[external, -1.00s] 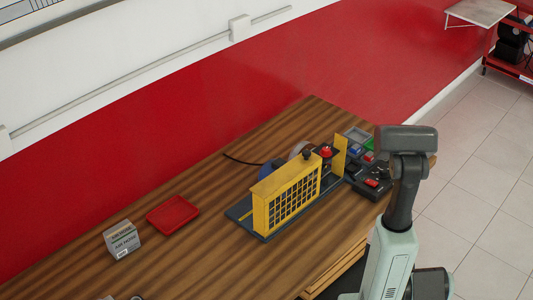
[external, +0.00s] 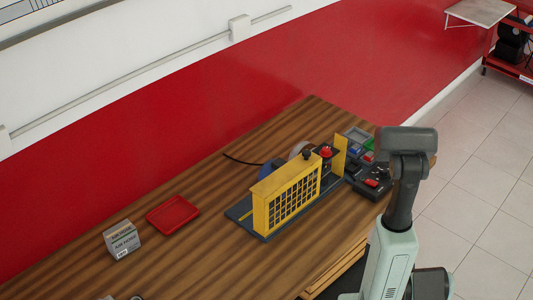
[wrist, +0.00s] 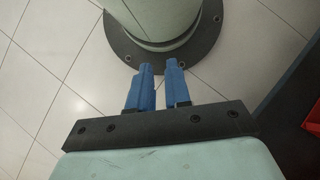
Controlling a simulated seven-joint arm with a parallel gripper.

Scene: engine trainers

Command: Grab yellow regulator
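My gripper (wrist: 159,72) shows in the wrist view as two blue fingers with a narrow gap and nothing between them. It points at the floor near my own base, away from the bench. In the external view my arm stands at the right, and the gripper cannot be made out. The only large yellow thing is a slotted yellow guard (external: 287,197) on a trainer unit on the bench. I cannot tell a separate yellow regulator from these frames.
The wooden bench (external: 200,262) runs along a red wall. It carries a red tray (external: 172,214), a grey air filter box (external: 122,239) and, at its right end, a dark device (external: 368,183) with small coloured parts. The bench front left of the trainer is mostly clear.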

